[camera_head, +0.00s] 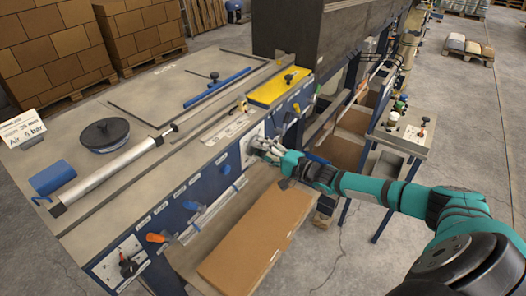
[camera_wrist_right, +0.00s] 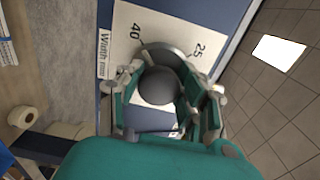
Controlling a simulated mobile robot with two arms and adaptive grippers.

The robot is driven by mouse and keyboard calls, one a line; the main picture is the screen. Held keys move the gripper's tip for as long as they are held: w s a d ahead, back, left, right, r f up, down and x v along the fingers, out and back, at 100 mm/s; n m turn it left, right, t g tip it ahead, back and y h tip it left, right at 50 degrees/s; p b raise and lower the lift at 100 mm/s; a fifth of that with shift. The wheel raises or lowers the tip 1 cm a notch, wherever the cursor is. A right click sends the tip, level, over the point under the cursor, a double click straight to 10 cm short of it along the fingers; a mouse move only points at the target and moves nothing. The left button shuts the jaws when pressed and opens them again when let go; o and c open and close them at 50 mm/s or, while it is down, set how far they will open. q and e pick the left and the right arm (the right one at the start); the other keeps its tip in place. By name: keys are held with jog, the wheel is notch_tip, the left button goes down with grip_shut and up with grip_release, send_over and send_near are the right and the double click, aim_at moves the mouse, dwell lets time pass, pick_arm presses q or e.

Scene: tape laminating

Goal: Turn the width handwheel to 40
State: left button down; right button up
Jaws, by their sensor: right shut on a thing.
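The width handwheel (camera_wrist_right: 158,86) has a dark round knob in front of a silvery disc. It sits on a white scale plate (camera_wrist_right: 182,27) lettered "Width", with 40 at the upper left and 25 at the upper right. In the head view the plate (camera_head: 247,150) is on the blue front of the machine. My right gripper (camera_head: 265,149) reaches it from the right. In the right wrist view the gripper (camera_wrist_right: 163,93) has its fingers on both sides of the knob, shut on it. I cannot make out a pointer on the wheel. My left gripper is not in view.
A brown board (camera_head: 255,240) lies on a shelf below the panel. Orange (camera_head: 155,238) and black (camera_head: 128,267) knobs sit further left on the front. A yellow block (camera_head: 278,87) lies on top. A small side table (camera_head: 405,130) stands behind my right arm.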

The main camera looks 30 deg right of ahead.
jog(key=o, duration=1.2)
jog(key=shift+c, duration=0.2)
jog(key=v, duration=1.2)
jog(key=shift+w+a, duration=0.1)
